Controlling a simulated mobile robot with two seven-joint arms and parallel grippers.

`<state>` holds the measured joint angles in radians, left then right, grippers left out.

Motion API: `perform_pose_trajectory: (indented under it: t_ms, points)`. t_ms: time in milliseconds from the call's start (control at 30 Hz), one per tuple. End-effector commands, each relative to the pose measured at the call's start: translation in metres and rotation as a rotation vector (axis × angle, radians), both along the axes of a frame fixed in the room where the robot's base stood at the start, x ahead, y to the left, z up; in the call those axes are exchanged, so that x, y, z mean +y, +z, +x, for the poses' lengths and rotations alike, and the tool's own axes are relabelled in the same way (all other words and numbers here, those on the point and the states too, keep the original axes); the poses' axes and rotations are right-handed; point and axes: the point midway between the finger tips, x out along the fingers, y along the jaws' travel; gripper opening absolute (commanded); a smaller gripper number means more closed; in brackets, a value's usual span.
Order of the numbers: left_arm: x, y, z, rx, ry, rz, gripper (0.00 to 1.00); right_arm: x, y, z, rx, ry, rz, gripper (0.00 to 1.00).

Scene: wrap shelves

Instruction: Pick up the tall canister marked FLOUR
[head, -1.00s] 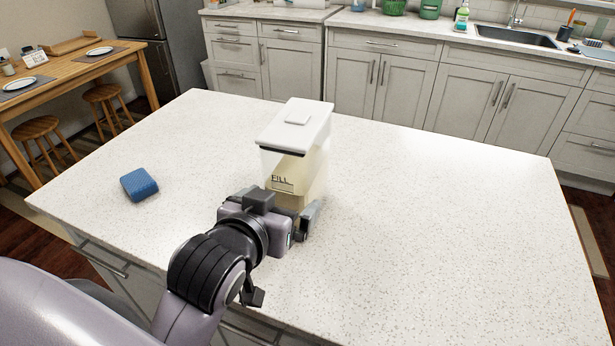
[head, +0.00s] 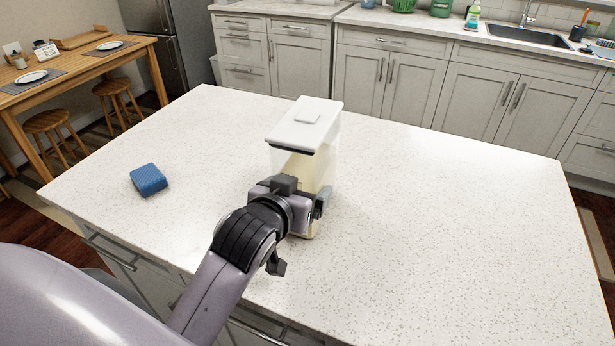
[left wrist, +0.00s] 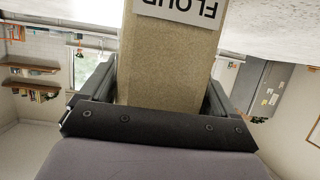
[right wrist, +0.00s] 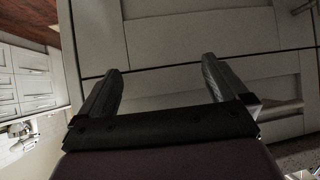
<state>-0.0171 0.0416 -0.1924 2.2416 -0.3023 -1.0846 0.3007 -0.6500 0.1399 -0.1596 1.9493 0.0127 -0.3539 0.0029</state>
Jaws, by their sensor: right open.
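The tall canister (head: 312,165) has clear walls, a white lid and pale contents. It stands upright on the white speckled counter, and my left gripper hides its lower front in the head view. In the left wrist view the canister (left wrist: 165,75) fills the space between the fingers, and its FLOUR label shows upside down. My left gripper (left wrist: 160,90) has one finger on each side of the canister, low on its body; I cannot tell whether they press on it. My right gripper (right wrist: 160,80) is open and empty, facing grey cabinet fronts.
A blue sponge-like block (head: 148,179) lies on the counter (head: 440,220) to the left of the canister. The counter right of the canister is clear. A wooden table (head: 90,68) with plates and stools is at the far left; grey cabinets (head: 400,90) line the back.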

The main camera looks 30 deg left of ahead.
Motion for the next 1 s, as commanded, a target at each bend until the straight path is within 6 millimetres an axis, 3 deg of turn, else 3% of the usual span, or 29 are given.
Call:
perform_pose_trajectory:
  t_ms: [33,167,667,1000]
  points:
    - [0.0,0.0,0.0,0.0,0.0,0.0,0.58,0.0,0.0,0.0,0.0,0.0,0.0,1.0]
    - [0.0,0.0,0.0,0.0,0.001,0.0,0.15,0.0,0.0,0.0,0.0,0.0,0.0,1.0]
    - [0.0,0.016,0.001,-0.017,0.0,-0.001,0.14,0.0,0.0,0.0,0.0,0.0,0.0,1.0]
    - [0.0,0.061,0.001,-0.02,0.001,-0.002,0.14,0.0,-0.001,0.0,0.0,-0.001,0.001,1.0]
